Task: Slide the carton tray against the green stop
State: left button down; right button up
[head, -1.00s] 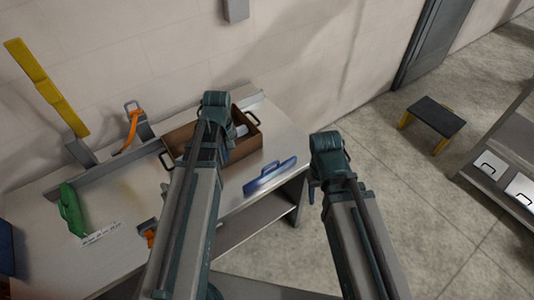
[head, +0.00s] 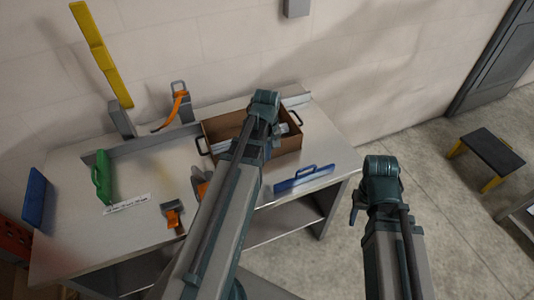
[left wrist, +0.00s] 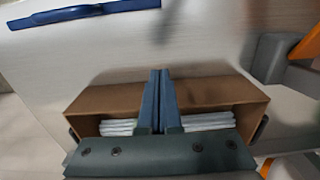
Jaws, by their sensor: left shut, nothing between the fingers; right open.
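The carton tray (head: 220,128) is a brown open box with dark handles at its ends. It stands on the right part of the table, by the wall, with white packs inside. The green stop (head: 103,178) stands upright at the table's left, well apart from the tray. My left gripper (head: 264,122) is over the tray. In the left wrist view its fingers (left wrist: 158,85) are shut together, empty, in front of the tray's (left wrist: 100,98) open inside; contact cannot be told. My right gripper (head: 358,205) is open, off the table's right side.
A blue stop (head: 303,179) stands at the table's front right, and a blue panel (head: 34,196) at its far left. Orange-handled clamps (head: 173,215) sit at the front and back. A yellow post (head: 100,52) rises behind. A step stool (head: 487,150) stands right.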

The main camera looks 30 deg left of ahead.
pick_arm(q)
notch_tip(320, 180, down, 6)
jog(key=b, duration=0.4)
jog(key=shift+r+b, duration=0.1)
jog(key=shift+b, duration=0.25)
jog(key=shift+w+a+r+p, duration=0.15)
jog(key=shift+w+a+p, duration=0.05)
jog(key=shift+w+a, duration=0.35)
jog(key=shift+w+a+r+p, duration=0.15)
jog(key=shift+w+a, duration=0.3)
jog(key=shift+a, duration=0.1)
jog(key=shift+w+a, duration=0.25)
jog(key=shift+a, duration=0.2)
jog(key=shift+w, duration=0.1)
jog(key=shift+w+a, duration=1)
jog(key=shift+a, duration=0.25)
jog(key=shift+s+d, duration=0.1)
